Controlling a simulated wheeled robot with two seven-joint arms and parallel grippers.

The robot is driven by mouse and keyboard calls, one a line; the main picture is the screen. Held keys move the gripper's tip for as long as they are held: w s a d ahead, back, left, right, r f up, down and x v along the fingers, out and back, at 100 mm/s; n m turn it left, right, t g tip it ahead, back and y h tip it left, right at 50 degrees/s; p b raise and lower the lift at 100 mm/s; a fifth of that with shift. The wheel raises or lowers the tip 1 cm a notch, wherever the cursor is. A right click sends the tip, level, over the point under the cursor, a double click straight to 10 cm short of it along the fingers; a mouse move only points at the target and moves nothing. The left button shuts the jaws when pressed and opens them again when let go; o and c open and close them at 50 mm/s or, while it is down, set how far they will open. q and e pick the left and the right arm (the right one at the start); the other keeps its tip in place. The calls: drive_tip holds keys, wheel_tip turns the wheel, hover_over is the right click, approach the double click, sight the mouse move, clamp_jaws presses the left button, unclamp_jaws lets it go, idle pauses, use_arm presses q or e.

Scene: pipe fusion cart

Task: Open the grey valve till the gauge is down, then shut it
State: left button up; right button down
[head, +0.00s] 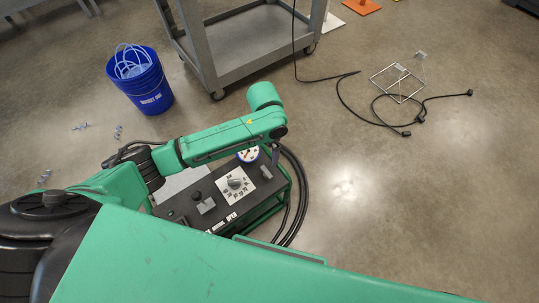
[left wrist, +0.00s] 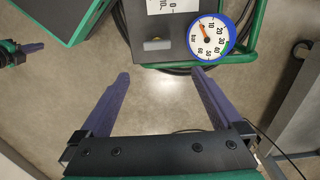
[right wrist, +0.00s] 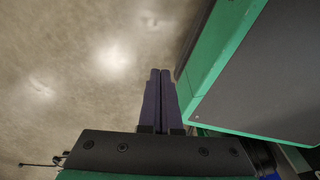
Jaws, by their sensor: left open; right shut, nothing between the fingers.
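The black-topped pump unit (head: 180,212) stands on the floor below my left forearm. Its round blue-rimmed gauge (head: 248,154) shows larger in the left wrist view (left wrist: 212,38); the orange needle points up-left, near the low end by the 10. A small grey handle (head: 266,172), which looks like the valve, sits beside the gauge and also shows in the left wrist view (left wrist: 157,44). My left gripper (left wrist: 161,73) is open and empty, its fingertips near the unit's edge, apart from the handle. In the head view it is mostly hidden by my arm. My right gripper (right wrist: 158,72) is shut and empty.
The unit also carries a grey knob on a white number plate (head: 236,194) and another grey block (head: 206,205). Black hoses (head: 298,190) loop at its right side. A blue bucket (head: 140,82) and a grey cart (head: 250,50) stand behind.

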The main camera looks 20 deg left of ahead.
use_arm(q)
drive_tip(key=b, duration=0.3)
hover_over(266, 171)
wheel_tip(266, 171, down, 8)
drive_tip(key=shift+s+d+f, duration=0.1)
drive_tip(key=shift+d, duration=0.05)
wheel_tip(266, 171, down, 5)
drive_tip(key=shift+b, duration=0.5)
drive_tip(key=shift+f, duration=0.35)
use_arm(e)
drive_tip(key=shift+w+a+f, duration=0.15)
drive_tip(key=shift+w+f, duration=0.4)
drive_tip(key=shift+f, duration=0.1)
drive_tip(key=shift+w+a+f, duration=0.15)
drive_tip(key=shift+w+f, duration=0.4)
drive_tip(key=shift+f, duration=0.05)
